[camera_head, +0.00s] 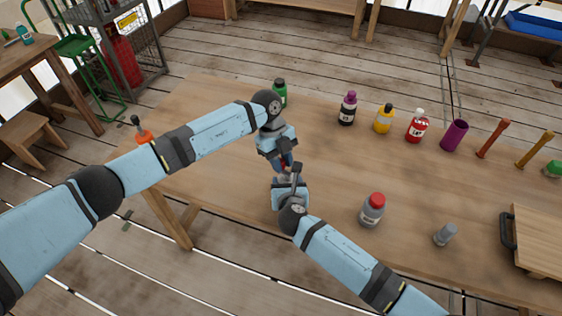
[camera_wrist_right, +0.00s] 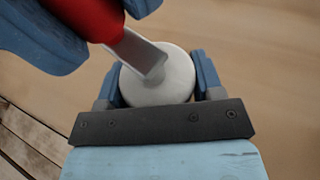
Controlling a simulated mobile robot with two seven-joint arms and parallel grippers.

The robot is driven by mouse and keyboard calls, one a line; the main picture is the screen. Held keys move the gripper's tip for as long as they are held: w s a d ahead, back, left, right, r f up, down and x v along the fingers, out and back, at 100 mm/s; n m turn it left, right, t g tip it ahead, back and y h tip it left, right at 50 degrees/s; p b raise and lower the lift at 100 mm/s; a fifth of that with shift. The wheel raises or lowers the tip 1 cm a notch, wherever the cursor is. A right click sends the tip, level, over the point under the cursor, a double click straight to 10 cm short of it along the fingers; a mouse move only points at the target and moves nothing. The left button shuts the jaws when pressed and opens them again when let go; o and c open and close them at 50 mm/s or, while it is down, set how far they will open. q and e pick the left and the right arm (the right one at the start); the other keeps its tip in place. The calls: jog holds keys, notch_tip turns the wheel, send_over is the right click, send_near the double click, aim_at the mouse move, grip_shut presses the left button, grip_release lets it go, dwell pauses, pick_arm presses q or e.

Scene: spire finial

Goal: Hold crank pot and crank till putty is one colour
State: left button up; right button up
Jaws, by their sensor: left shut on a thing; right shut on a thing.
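A pale grey round pot (camera_wrist_right: 168,82), which looks like the crank pot, sits between the blue fingers of my right gripper (camera_wrist_right: 155,90) in the right wrist view. A flat grey metal arm (camera_wrist_right: 138,52) with a red handle (camera_wrist_right: 90,14) slants across its top from the upper left. My left gripper (camera_wrist_right: 55,35), at the upper left, is shut on the red handle. In the head view, my left gripper (camera_head: 283,161) is close above my right gripper (camera_head: 289,181) over the table. The arms mostly hide the pot there. The putty and its colour cannot be made out.
The wooden table (camera_head: 330,165) holds a red-capped grey bottle (camera_head: 372,211) and a small grey cylinder (camera_head: 446,235) to the right. An orange container (camera_head: 141,134) is at the left edge.

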dwell(0.3)
pick_arm(q)
jog(key=o, duration=0.9)
jog(key=shift+o, duration=0.2)
jog(key=v, duration=1.2)
jog(key=shift+w+d, duration=0.1)
jog(key=shift+d, duration=0.05)
